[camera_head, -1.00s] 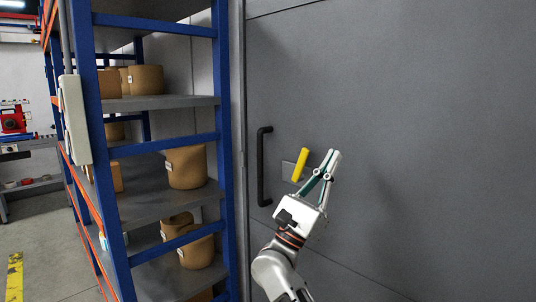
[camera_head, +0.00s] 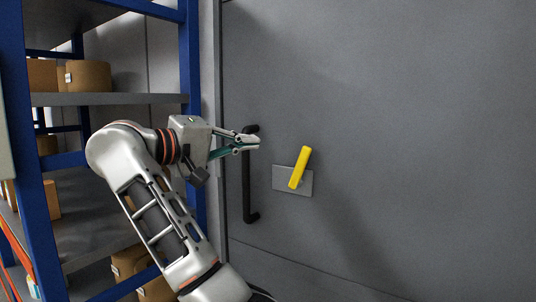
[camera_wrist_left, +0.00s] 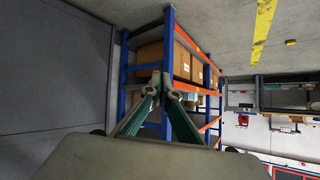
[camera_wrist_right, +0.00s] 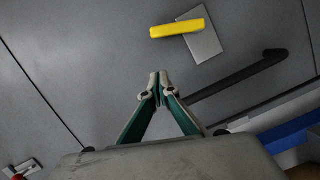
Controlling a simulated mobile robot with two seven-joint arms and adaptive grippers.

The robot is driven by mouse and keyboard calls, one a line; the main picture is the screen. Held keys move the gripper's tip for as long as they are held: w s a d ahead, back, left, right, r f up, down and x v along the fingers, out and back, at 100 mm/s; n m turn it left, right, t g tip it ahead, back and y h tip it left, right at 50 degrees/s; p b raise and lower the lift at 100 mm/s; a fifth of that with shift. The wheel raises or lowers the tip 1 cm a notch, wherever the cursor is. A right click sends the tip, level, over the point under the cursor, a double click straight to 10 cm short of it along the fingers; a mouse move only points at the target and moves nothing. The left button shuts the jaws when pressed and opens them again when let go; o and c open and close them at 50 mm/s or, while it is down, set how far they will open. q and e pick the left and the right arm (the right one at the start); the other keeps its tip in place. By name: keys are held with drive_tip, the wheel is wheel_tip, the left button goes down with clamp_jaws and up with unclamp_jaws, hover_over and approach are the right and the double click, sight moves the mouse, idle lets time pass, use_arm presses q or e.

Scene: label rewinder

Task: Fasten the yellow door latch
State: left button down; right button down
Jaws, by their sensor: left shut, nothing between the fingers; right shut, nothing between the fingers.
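The yellow door latch (camera_head: 300,167) sits on a grey plate (camera_head: 306,189) on the large grey door (camera_head: 400,100). Its bar stands near upright, its top tilted a little to the right. My right gripper (camera_head: 257,142) is shut and empty, left of the latch and over the black door handle (camera_head: 248,185). It does not touch the latch. In the right wrist view the yellow latch (camera_wrist_right: 178,28) and its plate (camera_wrist_right: 203,44) lie beyond the shut fingertips (camera_wrist_right: 158,76). My left gripper (camera_wrist_left: 160,78) is shut and empty, seen only in its own wrist view, pointing toward a shelf rack.
A blue-framed shelf rack (camera_head: 190,60) with cardboard boxes and rolls (camera_head: 88,75) stands left of the door, close behind my right arm. The door surface right of the latch is clear. The left wrist view shows the rack (camera_wrist_left: 168,60) and open floor (camera_wrist_left: 225,30).

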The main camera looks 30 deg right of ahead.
use_arm(q)
drive_tip(key=shift+w, duration=0.1)
use_arm(e)
drive_tip(key=shift+w+a, duration=0.25)
drive_tip(key=shift+d, duration=0.15)
hover_over(301, 168)
drive_tip(key=w+a, duration=0.3)
drive_tip(key=w, duration=0.2)
drive_tip(key=shift+w+a+f+b, duration=0.1)
drive_tip(key=shift+a+f+b, duration=0.05)
drive_tip(key=shift+f+b, duration=0.3)
drive_tip(key=shift+s+d+f, duration=0.2)
drive_tip(key=shift+s, duration=0.25)
drive_tip(key=shift+s+d+f, duration=0.15)
drive_tip(key=shift+s, duration=0.25)
drive_tip(key=shift+s+f, duration=0.1)
drive_tip(key=shift+s, duration=0.25)
drive_tip(key=shift+s+d+f, duration=0.15)
drive_tip(key=shift+s+d, duration=0.15)
drive_tip(key=shift+s, duration=0.15)
use_arm(q)
drive_tip(key=shift+d, duration=0.3)
use_arm(e)
drive_tip(key=shift+s, duration=0.1)
